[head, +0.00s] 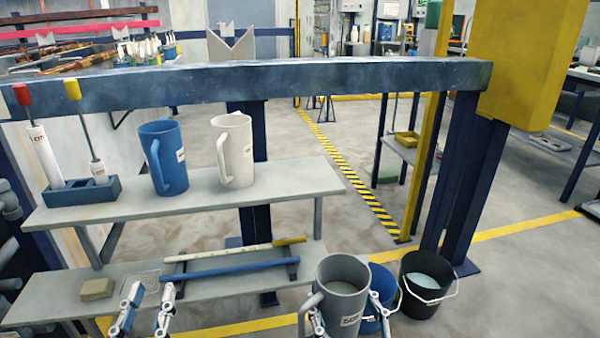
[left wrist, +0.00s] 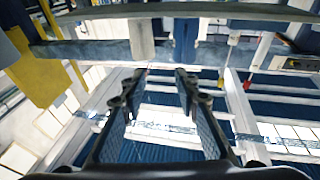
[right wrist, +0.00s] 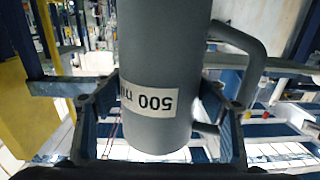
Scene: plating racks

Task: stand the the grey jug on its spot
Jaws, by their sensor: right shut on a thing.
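The grey jug (head: 343,272) is at the lower right of the head view, in front of the lower shelf's right end, upright with its handle to the left. My right gripper (head: 350,318) is shut around its body; in the right wrist view the jug (right wrist: 165,60) sits between the fingers (right wrist: 160,112), its label upside down. My left gripper (head: 147,306) is open and empty in front of the lower shelf; its parted fingers (left wrist: 161,76) also show in the left wrist view. A blue jug (head: 169,165) and a white jug (head: 234,150) stand on the upper shelf (head: 305,180). No marked spot is distinguishable.
The upper shelf is bare right of the white jug. A brush holder (head: 82,191) stands at its left. The lower shelf (head: 60,306) bears a tan block (head: 97,288) and long poles (head: 230,265). A blue bucket (head: 371,325) and a black bucket (head: 427,283) stand at right.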

